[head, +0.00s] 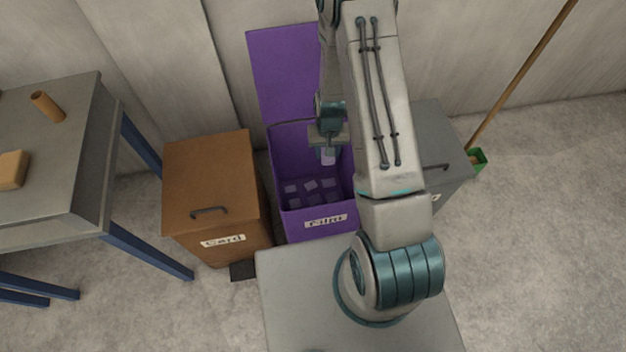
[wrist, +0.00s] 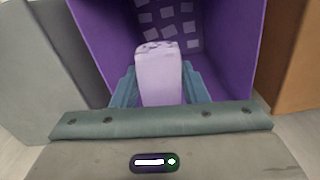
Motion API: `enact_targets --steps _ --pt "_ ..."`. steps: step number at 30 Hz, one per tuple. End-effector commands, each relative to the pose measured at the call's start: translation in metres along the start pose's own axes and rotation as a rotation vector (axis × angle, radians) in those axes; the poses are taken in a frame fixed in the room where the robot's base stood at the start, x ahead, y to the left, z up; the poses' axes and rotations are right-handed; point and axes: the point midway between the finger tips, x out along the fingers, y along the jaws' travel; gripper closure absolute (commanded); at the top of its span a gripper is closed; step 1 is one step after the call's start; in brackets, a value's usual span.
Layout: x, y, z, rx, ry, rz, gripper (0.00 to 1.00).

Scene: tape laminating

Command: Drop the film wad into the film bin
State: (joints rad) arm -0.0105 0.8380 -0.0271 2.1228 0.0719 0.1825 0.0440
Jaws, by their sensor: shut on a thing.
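The film bin (head: 283,219) is a purple box with a white label reading "Film", its lid (head: 284,70) standing open against the wall. Several pale pieces lie on its floor. My gripper (head: 328,150) is over the bin's opening, pointing down. In the wrist view my gripper (wrist: 160,92) is shut on the film wad (wrist: 159,78), a pale lilac block between the two teal fingers. The wad also shows small in the head view (head: 328,157). The bin's purple walls (wrist: 236,50) surround the wad in the wrist view. My arm hides part of the bin's right side.
A brown card bin (head: 210,180) with a closed lid stands left of the film bin. A grey bin (head: 442,150) stands right, partly behind my arm. A metal table (head: 50,205) is at far left. A broom (head: 520,75) leans at right.

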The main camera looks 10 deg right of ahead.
Motion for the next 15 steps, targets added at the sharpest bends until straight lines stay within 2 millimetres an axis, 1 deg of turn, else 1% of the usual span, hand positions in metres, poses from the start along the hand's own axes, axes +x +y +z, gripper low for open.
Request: enact_targets --steps 1,6,15 --pt "0.015 -0.004 -0.005 0.021 0.006 0.0 0.81" --pt "0.025 -0.011 -0.017 0.122 0.007 0.004 0.81" --pt "0.037 -0.011 -0.033 0.327 0.008 0.004 0.81"
